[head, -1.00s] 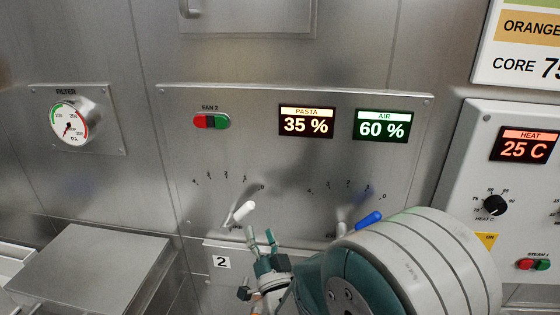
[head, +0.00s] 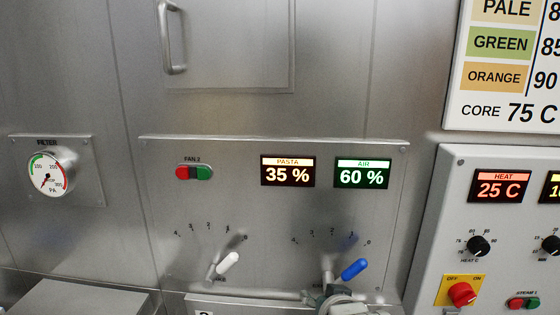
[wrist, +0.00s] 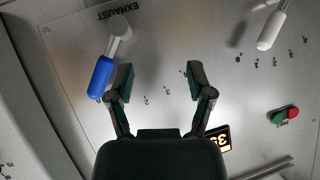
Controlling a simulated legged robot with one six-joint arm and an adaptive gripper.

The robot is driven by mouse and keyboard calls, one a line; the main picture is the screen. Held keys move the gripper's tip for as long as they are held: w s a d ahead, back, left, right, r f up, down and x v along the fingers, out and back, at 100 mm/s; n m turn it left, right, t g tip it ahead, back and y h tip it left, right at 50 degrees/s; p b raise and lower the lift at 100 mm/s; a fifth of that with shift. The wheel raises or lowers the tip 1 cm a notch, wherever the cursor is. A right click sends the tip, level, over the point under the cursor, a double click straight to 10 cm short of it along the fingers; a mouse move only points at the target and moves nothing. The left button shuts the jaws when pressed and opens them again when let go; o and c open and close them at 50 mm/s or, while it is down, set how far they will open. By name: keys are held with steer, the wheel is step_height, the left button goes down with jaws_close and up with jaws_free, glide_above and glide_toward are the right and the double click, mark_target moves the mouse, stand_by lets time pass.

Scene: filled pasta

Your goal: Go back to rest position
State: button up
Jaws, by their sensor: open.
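My gripper (wrist: 160,82) is open and empty in the wrist view, its two dark fingers spread in front of the metal panel. The blue-handled lever (wrist: 102,76) is just outside the left finger there; I cannot tell whether they touch. The blue lever also shows in the head view (head: 355,270), right above part of my arm at the bottom edge. The fingertips are not clear in the head view. The white-handled lever (head: 228,263) stands to the left, apart from my arm.
The lever panel (head: 225,210) carries a red and green button pair (head: 194,173), a PASTA display (head: 287,171) and an AIR display (head: 362,172). A filter gauge (head: 47,174) is left. A metal box (head: 80,300) stands low left.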

steer(key=s+d+g+h, duration=0.1)
steer(key=s+d+g, duration=0.2)
steer(key=s, duration=0.5)
steer(key=s+d+g+h, duration=0.1)
steer(key=s+d+g, duration=0.2)
steer(key=s, duration=0.5)
steer(key=shift+s+d+n, duration=0.15)
steer(key=shift+d+n, duration=0.25)
steer(key=shift+d, duration=0.5)
